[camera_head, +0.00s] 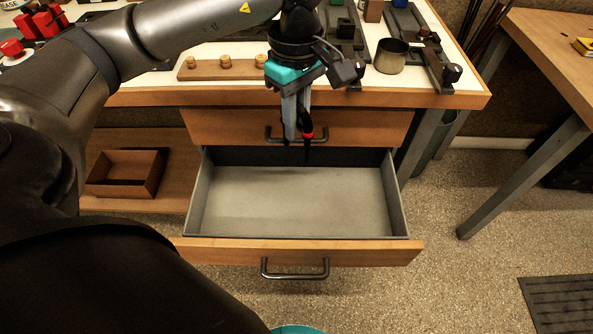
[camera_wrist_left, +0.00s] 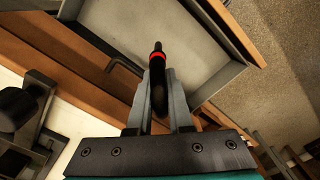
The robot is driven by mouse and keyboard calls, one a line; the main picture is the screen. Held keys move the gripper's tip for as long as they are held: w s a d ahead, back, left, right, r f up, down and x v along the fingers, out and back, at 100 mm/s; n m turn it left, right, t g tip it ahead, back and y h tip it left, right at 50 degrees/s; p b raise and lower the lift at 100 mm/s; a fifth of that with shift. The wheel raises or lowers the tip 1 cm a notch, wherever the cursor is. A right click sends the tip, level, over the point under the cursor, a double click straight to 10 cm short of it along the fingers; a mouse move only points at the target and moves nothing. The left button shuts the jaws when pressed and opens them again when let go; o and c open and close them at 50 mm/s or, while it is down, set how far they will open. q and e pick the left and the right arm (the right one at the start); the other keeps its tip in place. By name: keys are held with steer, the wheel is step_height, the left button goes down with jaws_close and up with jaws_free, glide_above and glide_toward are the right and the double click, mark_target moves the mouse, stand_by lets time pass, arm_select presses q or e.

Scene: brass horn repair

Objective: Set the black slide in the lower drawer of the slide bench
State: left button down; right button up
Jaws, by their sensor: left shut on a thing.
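My left gripper (camera_head: 297,136) points down over the back of the open lower drawer (camera_head: 290,205), in front of the upper drawer's face. It is shut on the black slide (camera_head: 307,142), a slim dark piece with a red band and a thin lower end. In the left wrist view the slide (camera_wrist_left: 158,92) stands between the two grey fingers (camera_wrist_left: 158,110), its tip pointing towards the drawer (camera_wrist_left: 190,45). The drawer is pulled well out and its grey floor looks empty. The slide is above the floor, apart from it. My right gripper is not in view.
The upper drawer (camera_head: 225,127) is shut under the bench top (camera_head: 470,92). On the bench are a wooden strip with corks (camera_head: 207,73), a metal cup (camera_head: 391,57) and dark fixtures (camera_head: 436,62). An open brown box (camera_head: 125,172) sits on a shelf left of the drawer.

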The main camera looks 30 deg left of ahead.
arm_select(q)
steer(key=shift+f+b, duration=3.3)
steer(key=shift+f, duration=6.25)
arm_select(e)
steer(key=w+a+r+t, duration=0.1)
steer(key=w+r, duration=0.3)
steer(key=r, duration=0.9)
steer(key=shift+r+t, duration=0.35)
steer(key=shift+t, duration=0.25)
arm_select(q)
steer(key=shift+f, duration=0.15)
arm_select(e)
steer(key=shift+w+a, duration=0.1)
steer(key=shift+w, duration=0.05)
arm_select(q)
steer(key=c, duration=1.2)
jaws_free()
steer(key=shift+c, duration=0.2)
steer(key=o, duration=0.4)
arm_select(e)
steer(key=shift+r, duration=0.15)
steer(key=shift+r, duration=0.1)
